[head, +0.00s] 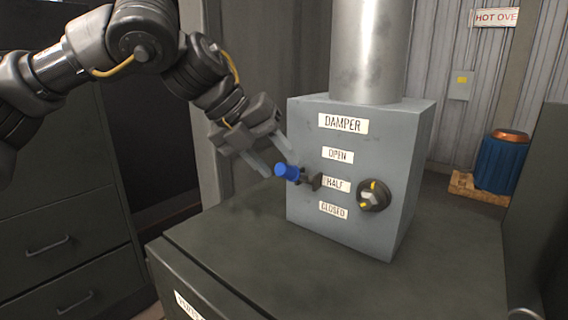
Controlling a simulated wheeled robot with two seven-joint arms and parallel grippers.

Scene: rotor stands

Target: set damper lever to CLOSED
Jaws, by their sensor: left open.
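The damper box (305,225) is a grey metal box with labels DAMPER, OPEN, HALF and CLOSED (333,210) running down its front. The damper lever, with a blue grip (287,171) and a dark shaft, sticks out from the front face to the left of the labels. It sits level with the HALF label (337,185). My left gripper (281,168) reaches in from the upper left, open, with its fingertips on either side of the blue grip or just short of it. Whether they touch it I cannot tell. My right gripper is not in view.
A round dark knob (373,196) with yellow marks is on the box, right of the labels. A thick metal pipe (370,50) rises from its top. The box stands on a dark cabinet (240,255) with clear top. A blue drum (502,165) stands behind at right.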

